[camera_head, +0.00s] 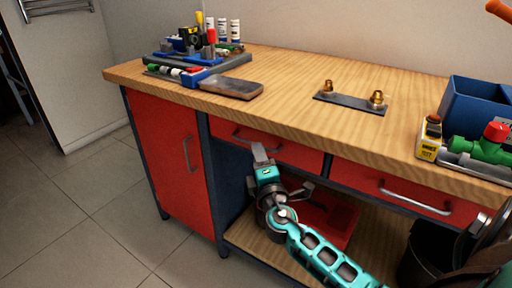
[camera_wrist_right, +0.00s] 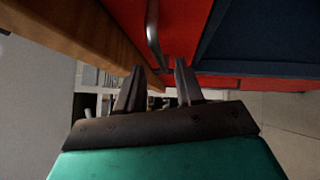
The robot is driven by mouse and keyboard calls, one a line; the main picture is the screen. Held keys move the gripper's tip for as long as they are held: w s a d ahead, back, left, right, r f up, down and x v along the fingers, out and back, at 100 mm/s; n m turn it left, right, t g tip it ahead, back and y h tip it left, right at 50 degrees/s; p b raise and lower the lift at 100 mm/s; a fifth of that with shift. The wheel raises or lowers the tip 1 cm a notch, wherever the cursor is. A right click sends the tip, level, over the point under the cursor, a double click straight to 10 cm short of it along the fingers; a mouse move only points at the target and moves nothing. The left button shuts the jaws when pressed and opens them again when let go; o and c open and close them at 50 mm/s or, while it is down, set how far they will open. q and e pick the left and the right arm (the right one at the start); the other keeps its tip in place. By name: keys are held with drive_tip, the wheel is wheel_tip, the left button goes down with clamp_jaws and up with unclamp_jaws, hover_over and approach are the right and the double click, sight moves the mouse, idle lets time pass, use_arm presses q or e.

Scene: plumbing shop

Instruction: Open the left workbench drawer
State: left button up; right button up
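The left workbench drawer (camera_head: 300,154) has a red front under the wooden top and looks closed. Its curved metal handle (camera_head: 246,139) runs across the front, and its right part is close to my right gripper. My right gripper (camera_head: 261,150) is just in front of this drawer, with its arm coming up from the bottom right. In the right wrist view the two dark fingers of my right gripper (camera_wrist_right: 160,68) are apart with nothing held. The handle (camera_wrist_right: 152,36) shows just past the fingertips, roughly in line with the gap. I cannot tell whether they touch. My left gripper is not in view.
The workbench top (camera_head: 290,90) bears a tool tray (camera_head: 220,69), a plate with brass fittings (camera_head: 350,103) and a blue bin (camera_head: 478,104). A red cabinet door (camera_head: 168,150) is at the left, the right drawer (camera_head: 385,190) at the right. A red tray (camera_head: 335,218) lies below.

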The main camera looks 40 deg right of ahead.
drive_tip(key=shift+x, duration=1.85)
drive_tip(key=shift+c, duration=0.3)
clamp_jaws()
